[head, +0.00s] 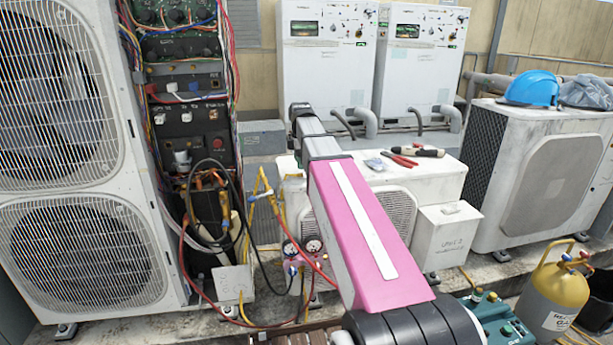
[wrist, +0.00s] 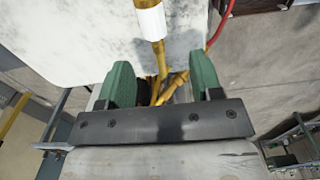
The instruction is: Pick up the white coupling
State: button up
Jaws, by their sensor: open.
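I cannot make out the coupling in the head view. There my pink arm reaches away past the middle, and I cannot make out the gripper fingers.
A low white unit (head: 437,176) carries red-handled pliers (head: 400,160). An open electrical panel (head: 190,115) with loose wires stands left of my arm. A red hose (wrist: 218,24) runs right of the coupling. A yellow gas cylinder (head: 553,297) stands at lower right.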

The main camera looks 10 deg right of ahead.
jog(key=shift+w+d+f, duration=0.1)
jog(key=shift+f, duration=1.2)
jog(key=shift+w+f, duration=0.1)
jog(key=shift+f, duration=1.2)
jog(key=c, duration=1.1)
